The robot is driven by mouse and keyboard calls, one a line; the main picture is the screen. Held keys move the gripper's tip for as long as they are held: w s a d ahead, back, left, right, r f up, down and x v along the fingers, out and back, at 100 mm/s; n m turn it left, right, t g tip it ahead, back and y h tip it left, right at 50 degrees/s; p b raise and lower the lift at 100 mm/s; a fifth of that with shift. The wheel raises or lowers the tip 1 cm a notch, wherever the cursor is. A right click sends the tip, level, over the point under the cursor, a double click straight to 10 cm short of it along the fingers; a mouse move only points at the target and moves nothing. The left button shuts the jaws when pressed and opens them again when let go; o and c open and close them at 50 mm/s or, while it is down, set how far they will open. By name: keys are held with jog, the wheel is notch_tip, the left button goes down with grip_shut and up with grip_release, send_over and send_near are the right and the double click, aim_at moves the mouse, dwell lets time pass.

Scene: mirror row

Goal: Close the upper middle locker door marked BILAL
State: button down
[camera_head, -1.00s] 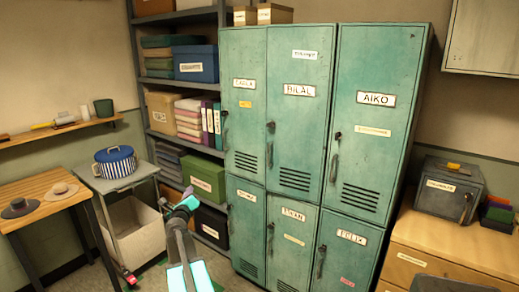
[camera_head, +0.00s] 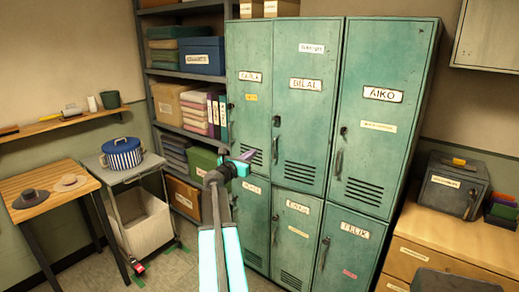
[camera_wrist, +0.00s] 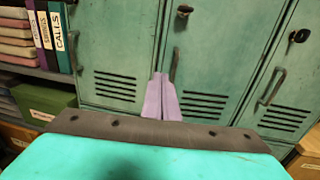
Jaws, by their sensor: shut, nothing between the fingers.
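The upper middle door marked BILAL (camera_head: 304,120) is teal with a white name plate (camera_head: 306,84), a dark lock and handle on its left edge, and vent slots low down. It looks nearly flush with its neighbours; I cannot tell whether it is fully shut. My gripper (camera_head: 246,156) is shut and empty, with lilac fingertips in front of the lower part of the upper left door. In the wrist view, my gripper (camera_wrist: 161,90) points at the seam beside the BILAL door (camera_wrist: 215,60), just below its handle (camera_wrist: 174,64). Contact cannot be told.
The AIKO door (camera_head: 385,130) is to the right, with lower doors including FELIX (camera_head: 350,240) beneath. Shelves with boxes and binders stand left of the lockers. A grey trolley (camera_head: 125,167) with a striped pot is further left. A wooden cabinet (camera_head: 440,245) stands at the right.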

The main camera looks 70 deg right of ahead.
jog(key=s+d+p, duration=0.1)
jog(key=d+p, duration=0.4)
jog(key=d, duration=0.8)
jog(key=shift+s+d, duration=0.35)
dwell(0.4)
jog(key=shift+d+b, duration=0.65)
jog(key=shift+d, duration=0.5)
jog(key=shift+a, duration=0.15)
jog(key=w+a+b, duration=0.3)
jog(key=a+b, duration=0.1)
jog(key=a, duration=0.9)
jog(key=shift+a, duration=0.2)
